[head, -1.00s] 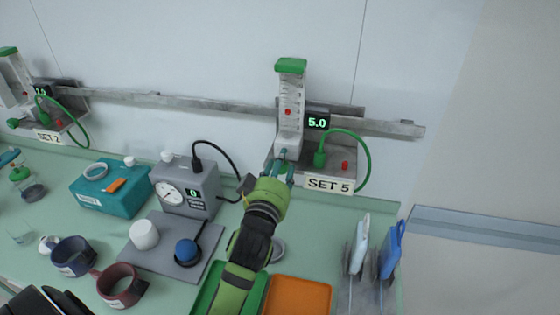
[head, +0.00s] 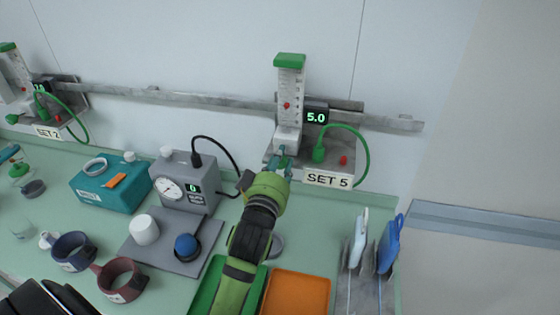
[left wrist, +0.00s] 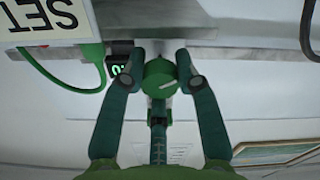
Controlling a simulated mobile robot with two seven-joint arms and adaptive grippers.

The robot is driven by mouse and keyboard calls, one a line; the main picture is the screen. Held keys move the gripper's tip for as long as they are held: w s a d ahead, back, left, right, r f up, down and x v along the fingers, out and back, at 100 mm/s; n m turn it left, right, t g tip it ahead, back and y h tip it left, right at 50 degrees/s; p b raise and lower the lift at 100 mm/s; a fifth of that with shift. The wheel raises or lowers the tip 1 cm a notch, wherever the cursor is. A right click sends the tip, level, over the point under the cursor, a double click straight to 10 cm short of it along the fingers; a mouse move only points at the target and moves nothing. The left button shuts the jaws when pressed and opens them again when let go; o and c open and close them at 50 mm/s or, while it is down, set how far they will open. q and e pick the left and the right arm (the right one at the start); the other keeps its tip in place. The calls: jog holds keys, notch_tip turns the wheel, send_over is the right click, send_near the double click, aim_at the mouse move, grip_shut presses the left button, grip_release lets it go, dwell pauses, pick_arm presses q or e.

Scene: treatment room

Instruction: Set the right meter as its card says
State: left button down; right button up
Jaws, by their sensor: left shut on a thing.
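The right meter (head: 290,95) hangs on the wall rail, a white scaled column with a green top and a red float. Its display (head: 317,117) reads 5.0, and its card (head: 328,179) reads SET 5. My left gripper (head: 281,160) is at the meter's base, just left of the card. The knob is mostly hidden by the fingers in the head view. My right gripper is not in view.
A second meter with a SET 2 card (head: 48,132) hangs at the left. A green hose (head: 366,160) loops beside the right meter. A grey gauge box (head: 185,182), teal box (head: 110,187), cups, an orange tray (head: 296,293) and a rack of packets (head: 388,247) fill the counter.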

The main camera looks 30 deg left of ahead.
pick_arm(q)
jog(key=c, duration=1.2)
grip_release()
jog(key=shift+a+r, duration=0.1)
jog(key=shift+r, duration=0.25)
jog(key=shift+f, duration=0.1)
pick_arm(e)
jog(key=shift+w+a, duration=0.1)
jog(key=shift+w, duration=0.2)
pick_arm(q)
notch_tip(320, 180, up, 10)
jog(key=shift+r, duration=0.1)
